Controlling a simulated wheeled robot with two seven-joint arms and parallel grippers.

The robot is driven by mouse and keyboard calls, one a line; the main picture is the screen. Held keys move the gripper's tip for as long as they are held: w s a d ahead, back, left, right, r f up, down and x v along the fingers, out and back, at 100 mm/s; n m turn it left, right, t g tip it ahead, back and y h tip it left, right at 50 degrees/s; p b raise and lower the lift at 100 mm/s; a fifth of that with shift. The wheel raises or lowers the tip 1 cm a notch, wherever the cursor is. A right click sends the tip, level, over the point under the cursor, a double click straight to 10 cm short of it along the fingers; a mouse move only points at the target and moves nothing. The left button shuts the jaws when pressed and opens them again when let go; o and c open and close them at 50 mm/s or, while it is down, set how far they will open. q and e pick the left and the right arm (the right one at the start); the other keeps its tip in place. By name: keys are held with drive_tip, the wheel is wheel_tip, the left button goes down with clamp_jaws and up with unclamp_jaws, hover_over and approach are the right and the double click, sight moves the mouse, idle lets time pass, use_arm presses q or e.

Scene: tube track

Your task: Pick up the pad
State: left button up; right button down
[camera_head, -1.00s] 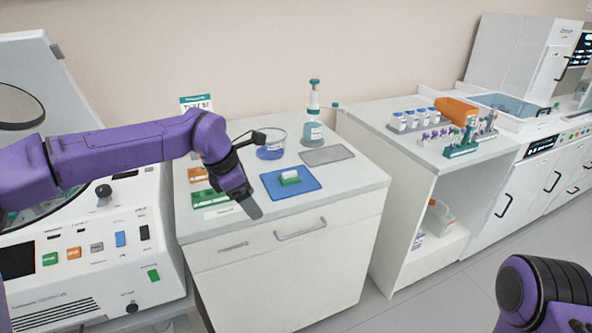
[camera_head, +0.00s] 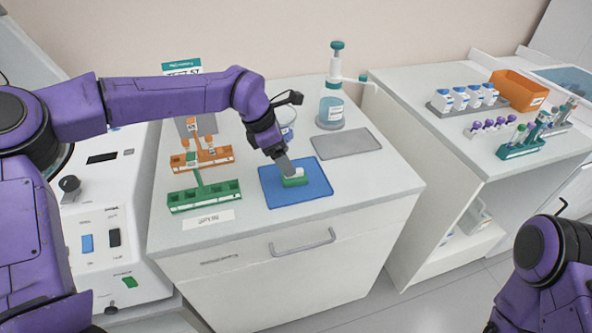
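The pad (camera_head: 294,181), a small block with a green base and a white top, lies on a blue mat (camera_head: 315,189) on the white cabinet. My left gripper (camera_head: 288,168) reaches down from the left, with its fingers right over the pad. The fingers hide part of the pad's top, and I cannot tell whether they touch it or how far apart they are. My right arm shows at the lower right; its gripper is out of view.
Green (camera_head: 204,196) and orange (camera_head: 202,158) racks stand left of the mat. A grey tray (camera_head: 346,143) and a dispenser bottle (camera_head: 332,108) are behind it to the right. A bowl is partly hidden behind my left wrist. The cabinet's front right top is clear.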

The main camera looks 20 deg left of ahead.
sight(300, 178)
use_arm(q)
drive_tip(key=shift+s+d+f+p, duration=0.3)
drive_tip(key=shift+d+f+p, duration=0.1)
drive_tip(key=shift+f, duration=0.2)
drive_tip(key=f, duration=0.1)
drive_tip(key=w+d+f, duration=0.1)
drive_tip(key=f, duration=0.1)
drive_tip(key=w+f+p, duration=0.1)
drive_tip(key=shift+w+d+f, duration=0.15)
drive_tip(key=shift+f, duration=0.2)
drive_tip(key=shift+s, duration=0.3)
drive_tip(key=shift+r, duration=0.1)
drive_tip(key=shift+c, duration=0.6)
drive_tip(key=shift+w, duration=0.1)
drive_tip(key=c, duration=1)
use_arm(e)
drive_tip(key=shift+s+d+r, duration=0.1)
drive_tip(key=shift+s+r, duration=0.05)
drive_tip(key=shift+r, duration=0.4)
drive_tip(key=shift+s+r, duration=0.15)
drive_tip(key=shift+r, duration=0.35)
